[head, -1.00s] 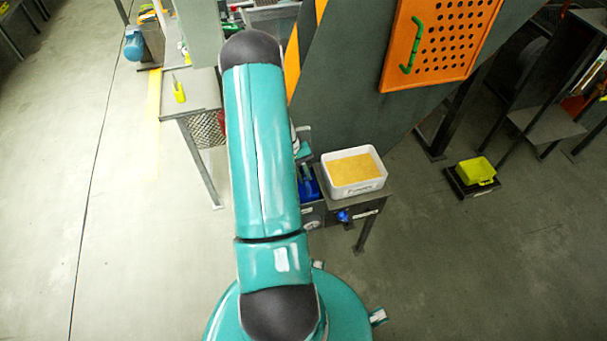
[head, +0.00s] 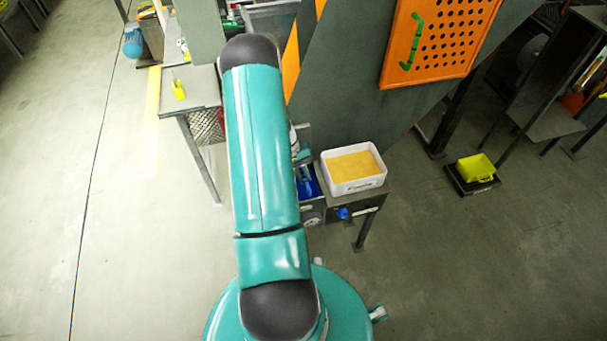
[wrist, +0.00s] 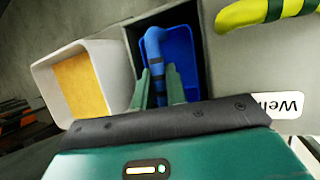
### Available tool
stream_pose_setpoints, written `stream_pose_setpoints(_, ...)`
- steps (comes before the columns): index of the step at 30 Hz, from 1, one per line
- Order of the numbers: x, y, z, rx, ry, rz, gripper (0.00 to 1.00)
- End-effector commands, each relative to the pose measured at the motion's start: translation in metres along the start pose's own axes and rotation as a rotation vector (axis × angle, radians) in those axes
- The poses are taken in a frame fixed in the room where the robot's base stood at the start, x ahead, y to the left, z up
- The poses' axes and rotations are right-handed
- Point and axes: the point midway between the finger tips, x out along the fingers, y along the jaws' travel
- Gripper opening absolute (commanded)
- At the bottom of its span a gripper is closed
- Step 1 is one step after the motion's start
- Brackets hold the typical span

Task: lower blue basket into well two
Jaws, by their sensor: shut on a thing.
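The blue basket (wrist: 183,55) sits inside a dark rectangular well (wrist: 202,88) in the wrist view, with its rim close to the well's walls. Its upright blue handle (wrist: 154,55) has dark bands. My gripper (wrist: 157,82) is shut on this handle, one green finger on each side. How deep the basket sits is hard to tell. In the head view the blue basket (head: 313,186) shows only partly beside my arm, which hides much of the well. A white label reading "Well" (wrist: 283,104) is upside down to the right; its number is cut off.
A white tub (head: 353,186) with yellow contents stands right beside the well; it also fills the left of the wrist view (wrist: 118,75). A yellow-green handle (wrist: 262,12) lies at upper right. An orange perforated panel (head: 440,40) hangs behind.

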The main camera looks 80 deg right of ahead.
Motion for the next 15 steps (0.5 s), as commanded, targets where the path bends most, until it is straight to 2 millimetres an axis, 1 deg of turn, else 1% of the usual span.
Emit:
stream_pose_setpoints(9,-0.0001,-0.0001,-0.0004,0.0,0.001,0.0,0.0)
stream_pose_setpoints(10,-0.0001,0.0,-0.0004,0.0,0.001,0.0,0.18)
stream_pose_setpoints(12,-0.0001,-0.0001,-0.0004,0.0,0.001,0.0,0.32)
stream_pose_setpoints(13,-0.0001,-0.0001,-0.0004,0.0,0.001,0.0,0.37)
stream_pose_setpoints(15,-0.0001,-0.0001,-0.0004,0.0,0.001,0.0,0.39)
